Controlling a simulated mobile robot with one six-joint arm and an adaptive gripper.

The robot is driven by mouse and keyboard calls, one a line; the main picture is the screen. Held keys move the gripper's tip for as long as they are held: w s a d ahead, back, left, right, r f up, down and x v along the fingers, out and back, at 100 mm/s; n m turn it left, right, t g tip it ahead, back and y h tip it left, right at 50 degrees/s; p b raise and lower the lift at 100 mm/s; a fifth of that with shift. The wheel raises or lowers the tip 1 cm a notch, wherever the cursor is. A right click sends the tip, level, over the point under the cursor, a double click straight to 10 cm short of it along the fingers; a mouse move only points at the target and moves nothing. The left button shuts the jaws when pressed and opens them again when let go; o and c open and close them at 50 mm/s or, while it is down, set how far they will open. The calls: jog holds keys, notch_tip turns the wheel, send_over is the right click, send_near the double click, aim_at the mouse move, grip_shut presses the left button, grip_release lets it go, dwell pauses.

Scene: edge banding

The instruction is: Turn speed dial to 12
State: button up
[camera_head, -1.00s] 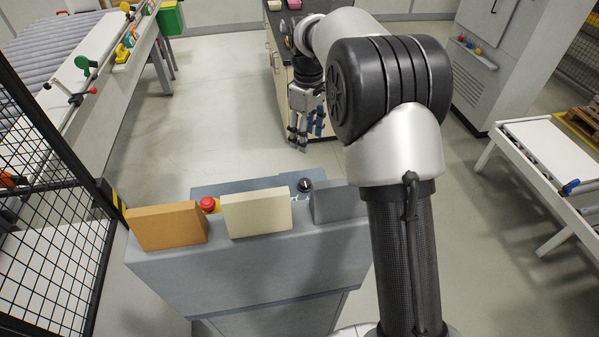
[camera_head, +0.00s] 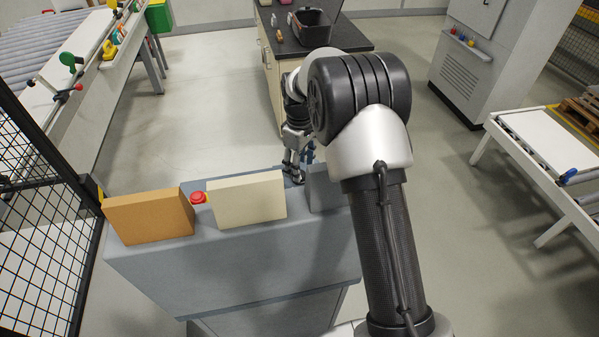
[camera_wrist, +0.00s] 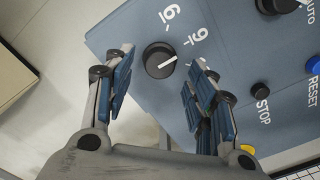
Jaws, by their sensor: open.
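The speed dial (camera_wrist: 160,60) is a round black knob with a white pointer line on a blue-grey panel (camera_wrist: 125,30). White numbers are printed beside it, a 9 and what looks like a 6, both turned in the wrist view. The pointer aims to the upper right, towards a tick by the 9. My gripper (camera_wrist: 160,88) is open, with one blue-padded finger on each side of the dial in the picture; I cannot tell how far above it they are. In the head view my gripper (camera_head: 298,170) is low over the panel's far side, and the dial is hidden.
The panel also bears a STOP button (camera_wrist: 259,90), a blue RESET button (camera_wrist: 313,65) and an AUTO selector (camera_wrist: 275,5). A red button (camera_head: 198,197) and orange (camera_head: 150,217), cream (camera_head: 246,200) and grey (camera_head: 325,188) blocks stand on the console (camera_head: 230,255).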

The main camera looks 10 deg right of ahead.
jog(key=shift+f, duration=1.4)
jog(key=shift+c, duration=0.2)
jog(key=c, duration=1)
jog(key=shift+c, duration=0.2)
jog(key=shift+r+m, duration=0.1)
jog(key=shift+m, duration=0.3)
jog(key=m+p, duration=0.1)
jog(key=m, duration=0.2)
jog(key=shift+m, duration=2.5)
